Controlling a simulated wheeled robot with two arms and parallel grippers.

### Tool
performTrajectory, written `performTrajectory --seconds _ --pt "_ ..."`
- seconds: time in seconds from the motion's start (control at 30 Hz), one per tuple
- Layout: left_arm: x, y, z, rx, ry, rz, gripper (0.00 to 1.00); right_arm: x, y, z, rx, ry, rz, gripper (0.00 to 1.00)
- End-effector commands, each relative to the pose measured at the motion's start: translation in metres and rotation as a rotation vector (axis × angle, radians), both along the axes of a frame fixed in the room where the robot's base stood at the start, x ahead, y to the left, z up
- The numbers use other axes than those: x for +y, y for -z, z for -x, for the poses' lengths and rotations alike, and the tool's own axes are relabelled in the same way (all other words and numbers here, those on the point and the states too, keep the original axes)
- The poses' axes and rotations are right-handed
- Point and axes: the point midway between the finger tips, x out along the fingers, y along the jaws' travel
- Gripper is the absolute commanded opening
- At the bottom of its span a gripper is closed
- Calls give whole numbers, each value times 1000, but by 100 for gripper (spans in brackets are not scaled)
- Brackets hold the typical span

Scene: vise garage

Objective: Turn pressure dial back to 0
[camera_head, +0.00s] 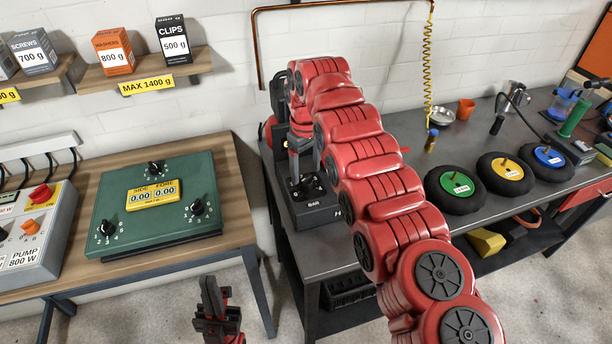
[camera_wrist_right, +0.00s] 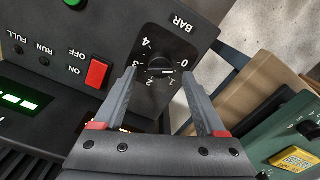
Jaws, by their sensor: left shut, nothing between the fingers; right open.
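The pressure dial (camera_wrist_right: 160,64) is a black knob on a black panel marked BAR and 0 to 4. In the right wrist view its white mark seems to lie on the 0–1 side, but I cannot read it exactly. My right gripper (camera_wrist_right: 159,74) is open, with one finger to each side of the knob; I cannot tell if they touch it. In the head view my right gripper (camera_head: 306,172) points down at the black BAR unit (camera_head: 315,213), largely hiding the knob. My left gripper (camera_head: 213,297) is shut and empty at the bottom, away from the dial.
A red ON/OFF switch (camera_wrist_right: 97,73) sits beside the dial. The green box (camera_head: 130,215) with several knobs stands on the wooden table at left. Black discs with coloured centres (camera_head: 455,190) lie on the grey bench, right of my right arm.

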Motion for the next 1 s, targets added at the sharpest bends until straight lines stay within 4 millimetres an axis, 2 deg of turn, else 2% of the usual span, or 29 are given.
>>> performTrajectory --seconds 0.03,0.1,0.3,0.5,0.7,1.0 --pt "0 -18 0 0 0 0 0 3 -23 0 -1 -3 -1 73" --pt "0 -32 0 -1 0 0 0 3 -42 1 1 -3 -1 73" --pt "0 -76 0 0 0 0 0 0 -83 0 1 0 1 73" --pt "0 -113 0 0 0 0 0 0 -118 0 1 -1 1 73" --pt "0 -132 0 0 0 0 0 0 -139 0 1 -1 1 73" --pt "0 -135 0 0 0 0 0 0 -142 0 -1 -1 1 73"
